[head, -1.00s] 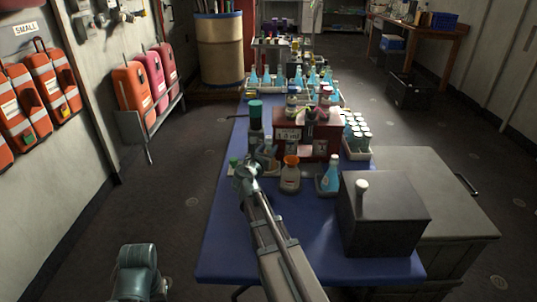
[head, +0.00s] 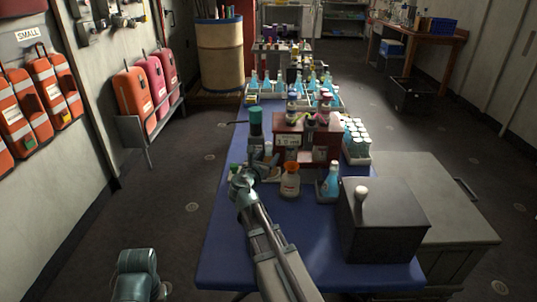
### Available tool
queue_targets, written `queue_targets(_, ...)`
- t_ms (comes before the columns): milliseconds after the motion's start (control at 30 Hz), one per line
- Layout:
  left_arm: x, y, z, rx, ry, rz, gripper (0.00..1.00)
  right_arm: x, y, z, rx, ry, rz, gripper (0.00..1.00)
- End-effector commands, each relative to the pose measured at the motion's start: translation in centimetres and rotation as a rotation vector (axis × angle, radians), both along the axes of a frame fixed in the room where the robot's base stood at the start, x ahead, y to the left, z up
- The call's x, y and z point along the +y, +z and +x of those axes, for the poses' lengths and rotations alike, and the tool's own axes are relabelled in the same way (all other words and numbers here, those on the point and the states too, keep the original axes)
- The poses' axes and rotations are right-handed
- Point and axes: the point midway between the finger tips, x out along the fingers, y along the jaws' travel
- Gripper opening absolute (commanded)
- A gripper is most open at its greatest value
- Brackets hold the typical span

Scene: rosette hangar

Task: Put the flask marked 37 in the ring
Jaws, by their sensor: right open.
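Several flasks with blue liquid (head: 311,82) stand in white trays at the far part of the blue table. One more blue flask (head: 331,180) stands nearer, right of an orange-capped bottle (head: 290,182). I cannot read the number 37 on any flask, and I cannot make out the ring. My right gripper (head: 254,168) is open over the table's left side, close to small bottles and below a tall green-capped bottle (head: 255,126). Its fingers are small and partly blend with the things behind. My left gripper is out of view; only part of my left arm shows.
A dark red box (head: 292,154) stands behind the near bottles, with a rack of white-capped jars (head: 356,140) to its right. A dark grey box with a white knob (head: 384,222) takes the table's near right. The near middle of the blue table (head: 318,235) is clear.

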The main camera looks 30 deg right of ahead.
Motion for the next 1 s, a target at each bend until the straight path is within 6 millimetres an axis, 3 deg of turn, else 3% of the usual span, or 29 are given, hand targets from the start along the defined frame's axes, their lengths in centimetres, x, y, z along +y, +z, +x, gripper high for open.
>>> queue_targets(200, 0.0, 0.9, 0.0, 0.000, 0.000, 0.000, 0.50, 3.6, 0.9, -3.5, -0.001, 0.004, 0.001, 0.69)
queue_targets(433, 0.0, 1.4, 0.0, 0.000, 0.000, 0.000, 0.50, 6.3, 1.4, -5.7, 0.000, 0.002, 0.000, 0.69)
queue_targets(1000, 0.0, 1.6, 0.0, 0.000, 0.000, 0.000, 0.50, 7.2, 1.6, -6.5, -0.001, -0.001, 0.001, 0.69)
